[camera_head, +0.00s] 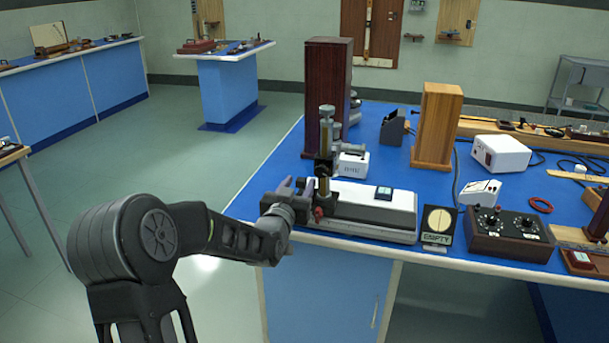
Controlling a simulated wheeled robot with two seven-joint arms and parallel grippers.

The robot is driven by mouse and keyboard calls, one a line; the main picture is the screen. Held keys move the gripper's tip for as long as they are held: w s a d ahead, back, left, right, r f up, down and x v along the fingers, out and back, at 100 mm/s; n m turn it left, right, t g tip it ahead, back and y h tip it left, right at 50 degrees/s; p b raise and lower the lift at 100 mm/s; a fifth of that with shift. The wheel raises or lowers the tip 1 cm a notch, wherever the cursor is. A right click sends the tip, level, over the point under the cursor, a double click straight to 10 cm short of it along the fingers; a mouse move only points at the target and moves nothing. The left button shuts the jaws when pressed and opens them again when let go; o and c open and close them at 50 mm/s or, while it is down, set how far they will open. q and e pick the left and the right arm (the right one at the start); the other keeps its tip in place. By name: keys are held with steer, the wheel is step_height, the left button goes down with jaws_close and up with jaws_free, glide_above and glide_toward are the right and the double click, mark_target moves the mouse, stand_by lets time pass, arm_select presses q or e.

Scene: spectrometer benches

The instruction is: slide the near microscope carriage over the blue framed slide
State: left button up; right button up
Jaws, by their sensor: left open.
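The near microscope carriage (325,152), an upright black and brass column with a knob low down, stands at the left end of a long white bed (362,213) near the table's front edge. The blue framed slide (384,193), a small dark-edged plate with a pale middle, lies on top of the bed to the right of the carriage. A gap of bare white bed separates them. My left gripper (301,197) is open at the carriage's lower left side. Its fingertips partly overlap the carriage's foot, and I cannot tell whether they touch it. My right gripper is not in view.
A tall dark red box (328,84) stands behind the carriage, beside a small white box (353,165). The blue table's left strip is clear.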

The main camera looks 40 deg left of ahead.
mark_target(303, 178)
arm_select(q)
steer(key=x, duration=0.5)
steer(key=shift+w+p, duration=0.1)
steer(key=shift+p, duration=0.2)
jaws_close()
stand_by(1.1)
